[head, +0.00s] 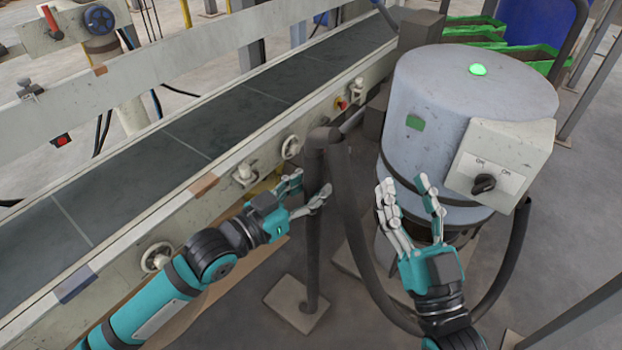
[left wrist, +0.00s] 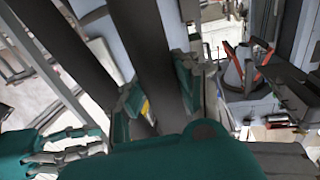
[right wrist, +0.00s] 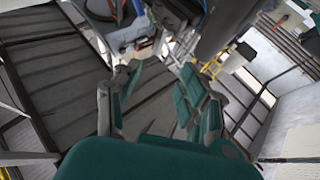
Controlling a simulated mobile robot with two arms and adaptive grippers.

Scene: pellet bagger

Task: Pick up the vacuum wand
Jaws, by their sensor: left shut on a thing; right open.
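The vacuum wand (head: 313,250) is a dark grey upright tube on a small square base plate (head: 296,303), beside the conveyor. Its bent top joins a dark hose (head: 347,215) that loops down toward the vacuum drum (head: 450,95). My left gripper (head: 311,189) is shut on the wand's upper part, with fingers on both sides of it. In the left wrist view a dark tube (left wrist: 142,45) runs between the fingers of this gripper (left wrist: 160,92). My right gripper (head: 412,197) is open and empty in front of the drum; its spread fingers also show in the right wrist view (right wrist: 152,92).
The conveyor belt (head: 225,115) runs diagonally along the left, with handwheels (head: 291,147) on its side rail. A control box (head: 500,160) with a knob is on the drum, which has a lit green lamp (head: 478,70). Green-edged bins (head: 520,60) stand behind.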

